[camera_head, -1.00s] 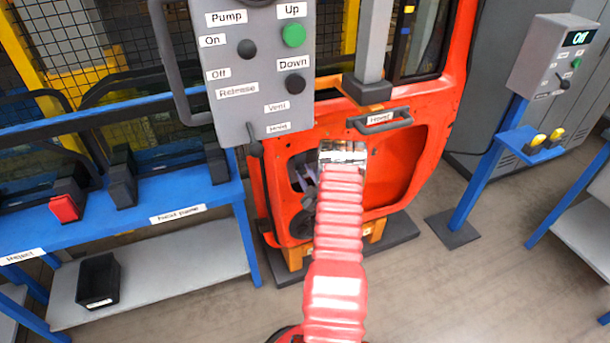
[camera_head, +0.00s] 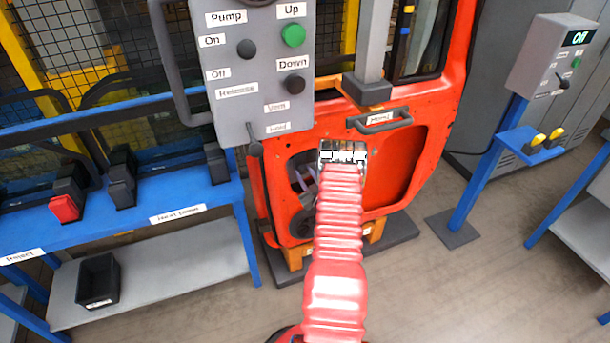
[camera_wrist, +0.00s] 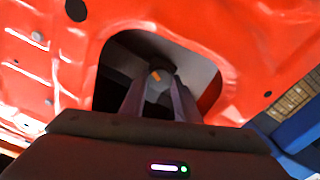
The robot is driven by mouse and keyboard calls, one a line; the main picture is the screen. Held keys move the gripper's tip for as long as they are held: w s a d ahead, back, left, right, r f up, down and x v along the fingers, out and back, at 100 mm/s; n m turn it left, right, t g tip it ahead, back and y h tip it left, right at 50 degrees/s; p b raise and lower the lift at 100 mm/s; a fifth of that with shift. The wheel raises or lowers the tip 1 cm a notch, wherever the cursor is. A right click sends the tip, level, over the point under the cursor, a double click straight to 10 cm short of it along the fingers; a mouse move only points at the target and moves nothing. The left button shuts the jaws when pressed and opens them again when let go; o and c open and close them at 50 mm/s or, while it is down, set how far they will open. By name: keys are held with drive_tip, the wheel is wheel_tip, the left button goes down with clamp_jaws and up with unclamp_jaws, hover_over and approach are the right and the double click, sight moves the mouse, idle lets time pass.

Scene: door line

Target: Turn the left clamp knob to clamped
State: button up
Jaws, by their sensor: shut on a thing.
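In the wrist view, a round grey knob (camera_wrist: 158,82) with a small orange mark sits inside the dark opening of the red door. My gripper (camera_wrist: 159,95) reaches into that opening, with one finger on each side of the knob, shut on it. Which way the orange mark points relative to any label cannot be told.
The red door (camera_head: 400,165) stands on a dark base, with a grey handle (camera_head: 380,121) near my wrist. A grey pump panel (camera_head: 262,100) hangs close at upper left. A blue-framed bench (camera_head: 120,215) is left; a blue-post control stand (camera_head: 480,185) is right.

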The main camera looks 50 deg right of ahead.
drive_tip(key=m, duration=1.3)
drive_tip(key=shift+s+d+f, duration=0.1)
drive_tip(key=shift+s, duration=0.05)
drive_tip(key=shift+m, duration=0.3)
drive_tip(key=o, duration=1)
drive_tip(key=shift+o, duration=0.2)
drive_tip(key=v, duration=1.3)
drive_tip(key=shift+s, duration=0.35)
